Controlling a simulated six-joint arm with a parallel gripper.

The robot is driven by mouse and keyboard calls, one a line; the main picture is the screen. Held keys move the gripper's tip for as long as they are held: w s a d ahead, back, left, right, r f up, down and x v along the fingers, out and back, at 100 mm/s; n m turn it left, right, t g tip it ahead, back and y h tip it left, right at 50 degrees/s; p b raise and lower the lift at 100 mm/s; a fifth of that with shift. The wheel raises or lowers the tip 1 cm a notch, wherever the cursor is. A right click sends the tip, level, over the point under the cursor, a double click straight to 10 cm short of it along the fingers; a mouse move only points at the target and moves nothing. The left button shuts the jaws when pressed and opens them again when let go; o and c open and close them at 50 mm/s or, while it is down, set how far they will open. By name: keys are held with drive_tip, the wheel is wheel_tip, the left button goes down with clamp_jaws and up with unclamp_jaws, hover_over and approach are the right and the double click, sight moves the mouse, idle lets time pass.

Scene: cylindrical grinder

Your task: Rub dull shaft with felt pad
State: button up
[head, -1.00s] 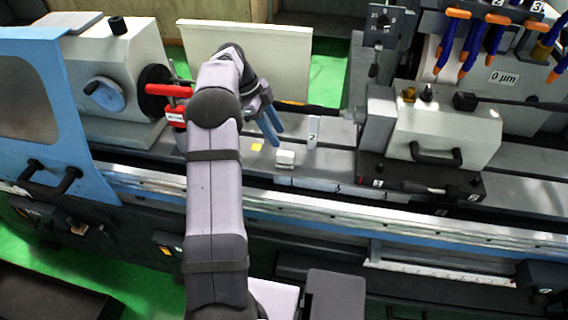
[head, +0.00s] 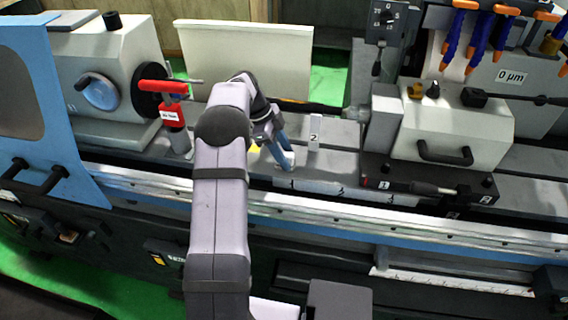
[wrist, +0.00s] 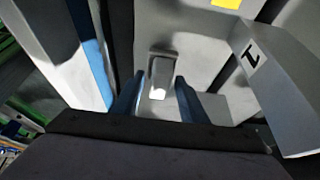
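A small pale block (head: 284,183), which looks like the felt pad, lies on the grey machine bed below my gripper. In the wrist view the block (wrist: 161,76) lies between the two blue fingers, with gaps at both sides. My gripper (head: 284,158) points down at the block with its fingers apart; it also shows in the wrist view (wrist: 157,97). In the head view the fingers partly cover the block. I cannot make out a dull shaft for certain; a thin grey rod (head: 191,81) sticks out by the red clamp at the headstock.
A red clamp (head: 163,86) sits at the headstock (head: 108,65) on the left. A grey upright block marked 2 (head: 314,137) stands close right of my gripper. A yellow patch (head: 254,148) lies just left. The tailstock (head: 455,125) is on the right.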

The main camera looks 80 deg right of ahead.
sight(285, 153)
drive_tip(key=shift+c, duration=0.6)
drive_tip(key=c, duration=0.6)
drive_tip(key=shift+r, duration=0.1)
drive_tip(key=shift+r+p, duration=3.2)
drive_tip(key=shift+r, duration=1.7)
